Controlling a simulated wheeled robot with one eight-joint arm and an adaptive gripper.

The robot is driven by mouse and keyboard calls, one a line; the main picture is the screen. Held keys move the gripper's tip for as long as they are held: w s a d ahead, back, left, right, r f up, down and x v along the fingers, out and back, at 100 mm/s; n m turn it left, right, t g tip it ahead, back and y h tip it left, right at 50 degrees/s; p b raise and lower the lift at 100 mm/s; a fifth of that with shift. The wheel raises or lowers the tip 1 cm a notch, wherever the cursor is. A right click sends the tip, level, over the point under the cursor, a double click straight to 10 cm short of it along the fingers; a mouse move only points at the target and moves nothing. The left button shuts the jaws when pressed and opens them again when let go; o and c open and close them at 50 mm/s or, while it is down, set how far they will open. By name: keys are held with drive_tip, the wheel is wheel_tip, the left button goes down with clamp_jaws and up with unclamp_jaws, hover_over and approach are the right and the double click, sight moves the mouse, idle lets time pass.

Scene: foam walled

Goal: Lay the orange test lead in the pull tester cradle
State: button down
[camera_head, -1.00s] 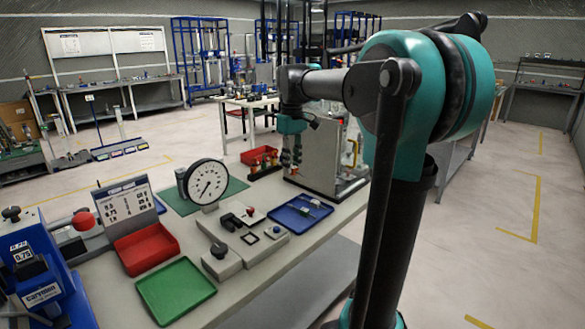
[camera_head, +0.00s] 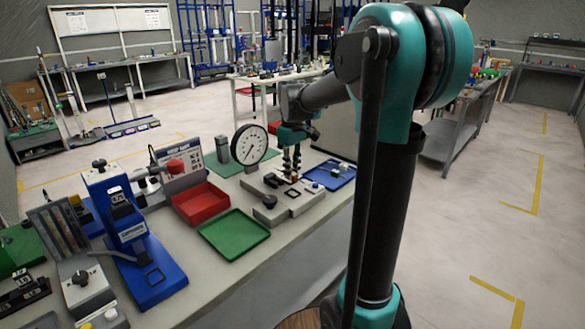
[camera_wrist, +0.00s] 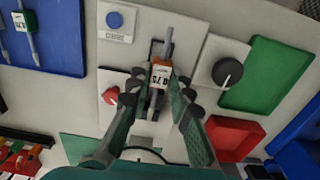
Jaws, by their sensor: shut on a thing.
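My gripper (camera_wrist: 158,98) is shut on the orange test lead (camera_wrist: 161,74), which has a grey rod end and a white tag reading 0.75. In the wrist view the lead lies lengthwise between the fingers, over a black cradle (camera_wrist: 156,47) on the pale grey pull tester. I cannot tell whether lead and cradle touch. In the head view my gripper (camera_head: 291,172) is low over the grey pull tester (camera_head: 274,208), beside its round dial gauge (camera_head: 249,144). The fingers and lead hide part of the cradle.
A black knob (camera_wrist: 228,72) and red button (camera_wrist: 111,95) flank the cradle. A blue tray (camera_head: 340,176) with tagged pieces is to the right. A green tray (camera_head: 236,247), red bin (camera_head: 201,203) and blue machine (camera_head: 148,270) stand to the left.

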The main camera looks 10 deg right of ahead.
sight(292, 181)
drive_tip(key=shift+f, duration=0.1)
drive_tip(key=shift+f, duration=2.1)
drive_tip(key=shift+f, duration=0.6)
drive_tip(key=c, duration=1.3)
unclamp_jaws()
drive_tip(key=shift+f, duration=0.1)
wheel_tip(292, 181, up, 12)
drive_tip(key=shift+r, duration=0.1)
